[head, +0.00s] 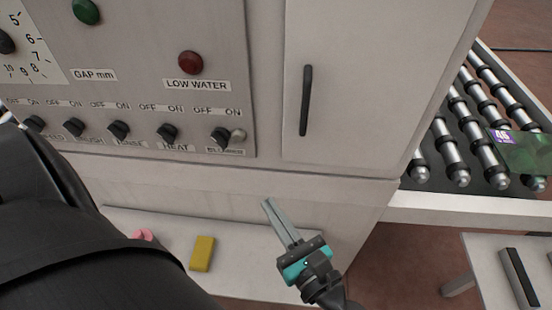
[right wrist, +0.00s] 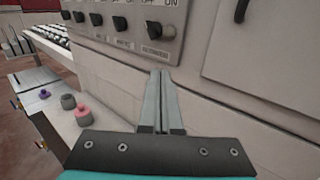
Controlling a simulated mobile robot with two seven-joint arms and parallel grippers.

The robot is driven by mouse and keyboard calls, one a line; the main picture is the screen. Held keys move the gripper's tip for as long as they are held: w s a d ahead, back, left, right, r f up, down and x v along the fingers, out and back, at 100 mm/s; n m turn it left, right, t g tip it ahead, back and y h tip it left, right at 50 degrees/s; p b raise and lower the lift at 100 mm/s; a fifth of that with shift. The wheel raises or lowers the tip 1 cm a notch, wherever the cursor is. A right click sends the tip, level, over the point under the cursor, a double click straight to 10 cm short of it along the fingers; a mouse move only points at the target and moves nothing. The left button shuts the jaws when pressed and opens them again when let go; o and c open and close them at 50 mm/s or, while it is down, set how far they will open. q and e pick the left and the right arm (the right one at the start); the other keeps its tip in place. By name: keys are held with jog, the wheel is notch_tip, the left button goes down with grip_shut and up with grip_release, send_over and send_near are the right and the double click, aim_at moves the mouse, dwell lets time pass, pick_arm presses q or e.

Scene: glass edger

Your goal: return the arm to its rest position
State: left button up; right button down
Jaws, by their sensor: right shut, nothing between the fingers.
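My right gripper (head: 268,204) is in the middle of the head view, in front of the machine's lower front and above the white shelf. Its two grey fingers are together with nothing between them. In the right wrist view its fingers (right wrist: 161,75) point toward the machine panel, below the row of knobs. It appears apart from the machine. A large black arm part of mine covers the left of the head view. My left gripper is not in view.
The control panel (head: 150,75) has several black switches and a red LOW WATER light (head: 191,62). A cabinet door has a black handle (head: 306,101). A yellow block (head: 202,253) and a pink object (head: 143,235) lie on the shelf. A roller conveyor (head: 463,130) stands right.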

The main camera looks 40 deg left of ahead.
jog(key=w+d+f+m+t+h+b, duration=0.1)
jog(key=w+d+f+m+h+b, duration=0.15)
jog(key=d+f+m, duration=0.55)
jog(key=w+d+f+m+t+h+b, duration=0.15)
jog(key=w+f+m+h, duration=0.35)
jog(key=f, duration=0.6)
jog(key=s+d+f+m+h+b, duration=0.1)
jog(key=d+f+m+h+b, duration=0.1)
jog(key=d+f+m, duration=0.5)
jog(key=s+d+f+m+h+b, duration=0.1)
jog(key=d+f+m, duration=0.35)
jog(key=f, duration=0.45)
jog(key=s+d+f+m+g+h+b, duration=0.3)
jog(key=s+d+f+m, duration=0.45)
jog(key=s+f, duration=0.2)
jog(key=s+d+f+m+g+h+b, duration=0.25)
jog(key=s+d+f+m, duration=0.35)
jog(key=s+f+m, duration=0.3)
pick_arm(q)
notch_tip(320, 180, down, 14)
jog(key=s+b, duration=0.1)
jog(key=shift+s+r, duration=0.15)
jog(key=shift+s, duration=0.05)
pick_arm(e)
jog(key=s+d+f+m+g, duration=0.3)
jog(key=s+f+m, duration=0.2)
jog(key=s, duration=0.4)
jog(key=shift+s+f+m, duration=0.15)
jog(key=shift+s+m, duration=0.1)
jog(key=shift+m, duration=0.05)
